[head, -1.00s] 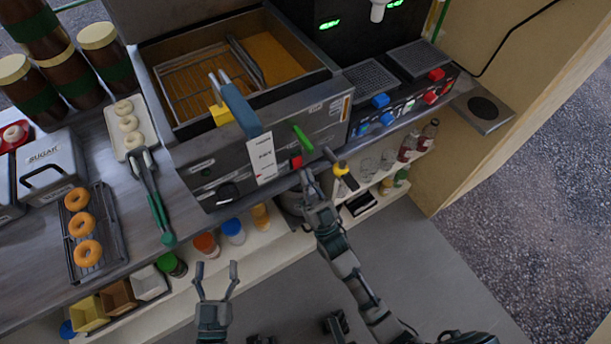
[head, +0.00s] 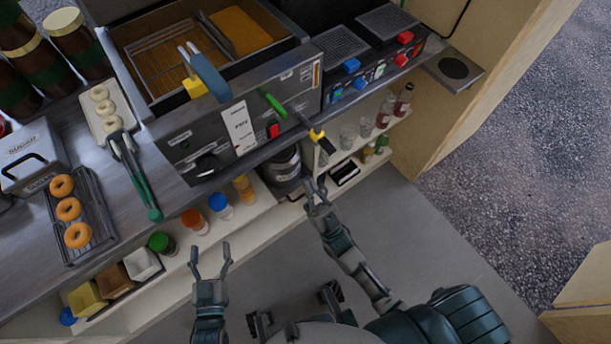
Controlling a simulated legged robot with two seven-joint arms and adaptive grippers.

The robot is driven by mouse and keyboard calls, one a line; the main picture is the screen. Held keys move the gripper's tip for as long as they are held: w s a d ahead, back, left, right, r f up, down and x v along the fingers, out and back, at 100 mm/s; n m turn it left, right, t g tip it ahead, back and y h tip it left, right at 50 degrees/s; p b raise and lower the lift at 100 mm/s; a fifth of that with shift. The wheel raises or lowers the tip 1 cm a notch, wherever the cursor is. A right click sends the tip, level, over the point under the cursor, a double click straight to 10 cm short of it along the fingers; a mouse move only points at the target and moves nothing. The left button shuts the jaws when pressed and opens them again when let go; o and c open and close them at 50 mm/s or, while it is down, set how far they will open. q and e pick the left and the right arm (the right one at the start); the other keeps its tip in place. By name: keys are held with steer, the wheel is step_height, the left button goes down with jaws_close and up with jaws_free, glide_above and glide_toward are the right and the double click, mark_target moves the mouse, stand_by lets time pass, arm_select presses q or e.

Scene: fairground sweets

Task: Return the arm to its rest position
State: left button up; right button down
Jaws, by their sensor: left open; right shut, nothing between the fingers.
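My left gripper (head: 209,262) is open and empty, low in the picture, in front of the shelf below the counter. My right gripper (head: 316,187) is shut with nothing in it. It appears just below the front of the fryer (head: 235,130), under the black and yellow handle (head: 317,135) that sticks out from the fryer's front. A gap shows between the gripper and that handle. My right arm reaches up to it from the bottom right.
The counter edge runs above both grippers. The shelf (head: 182,262) below holds jars and small bins. Tongs (head: 135,175) and a rack of doughnuts (head: 98,218) lie on the counter. Bottles (head: 401,103) stand on the shelf at right. Grey floor (head: 420,220) is clear.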

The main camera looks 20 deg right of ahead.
stand_by(0.6)
